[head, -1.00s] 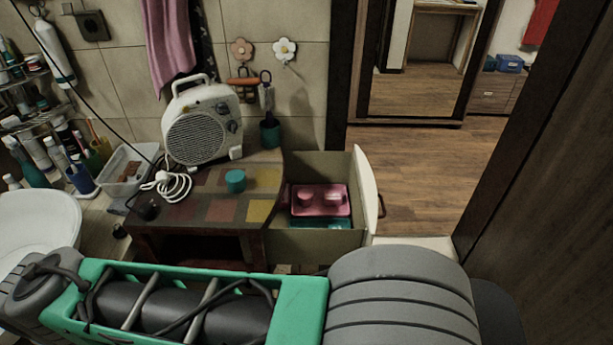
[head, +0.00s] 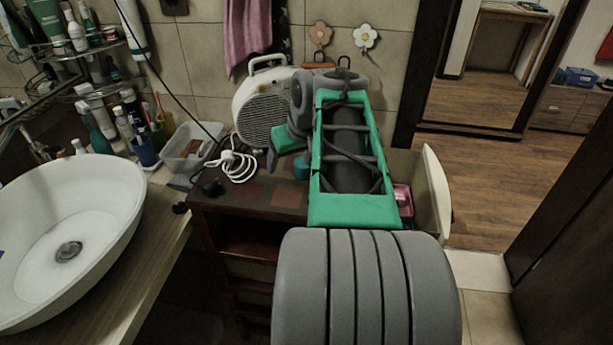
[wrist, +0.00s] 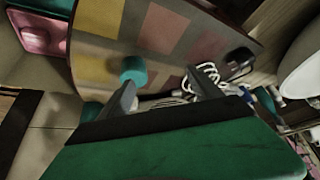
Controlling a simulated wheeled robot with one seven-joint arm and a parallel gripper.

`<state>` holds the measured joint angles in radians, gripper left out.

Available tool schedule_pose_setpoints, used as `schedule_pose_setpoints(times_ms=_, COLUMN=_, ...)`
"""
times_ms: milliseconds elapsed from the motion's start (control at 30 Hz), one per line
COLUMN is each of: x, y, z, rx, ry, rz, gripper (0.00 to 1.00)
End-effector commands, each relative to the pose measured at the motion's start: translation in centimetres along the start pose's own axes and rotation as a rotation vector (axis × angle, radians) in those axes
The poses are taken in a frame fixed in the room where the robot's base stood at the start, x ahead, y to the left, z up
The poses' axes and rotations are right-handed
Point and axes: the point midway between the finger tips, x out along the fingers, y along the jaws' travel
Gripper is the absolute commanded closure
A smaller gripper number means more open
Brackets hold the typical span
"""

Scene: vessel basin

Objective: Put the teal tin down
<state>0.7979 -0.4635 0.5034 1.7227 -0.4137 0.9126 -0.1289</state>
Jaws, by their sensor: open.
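The teal tin (head: 301,167) stands on the checkered top of the small cabinet (head: 247,190), partly hidden behind my arm in the head view. In the wrist view the teal tin (wrist: 132,70) is upright on the checkered top, near the left finger and outside the gap between the fingers. My gripper (wrist: 162,94) is open and empty, its fingers spread above the cabinet top. In the head view only part of my gripper (head: 273,158) shows, beside the fan and left of the tin.
A white fan heater (head: 262,110) stands behind, with a coiled white cord (head: 238,166) in front. A clear tub (head: 190,155) and a sink (head: 70,220) are at the left. An open drawer (head: 432,195) with a pink box (head: 403,198) lies right, partly covered by my arm.

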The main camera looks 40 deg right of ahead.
Motion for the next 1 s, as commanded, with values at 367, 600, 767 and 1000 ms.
schedule_pose_setpoints(times_ms=367, x=2.7, y=5.4, z=-0.5, rx=0.034, ry=0.031, rz=0.035, gripper=0.26)
schedule_pose_setpoints(times_ms=600, x=6.7, y=5.3, z=-0.7, rx=0.034, ry=0.031, rz=0.036, gripper=0.26)
schedule_pose_setpoints(times_ms=767, x=7.3, y=5.4, z=-0.7, rx=0.034, ry=0.034, rz=0.038, gripper=0.26)
schedule_pose_setpoints(times_ms=1000, x=7.3, y=5.4, z=-0.7, rx=0.034, ry=0.034, rz=0.038, gripper=0.38)
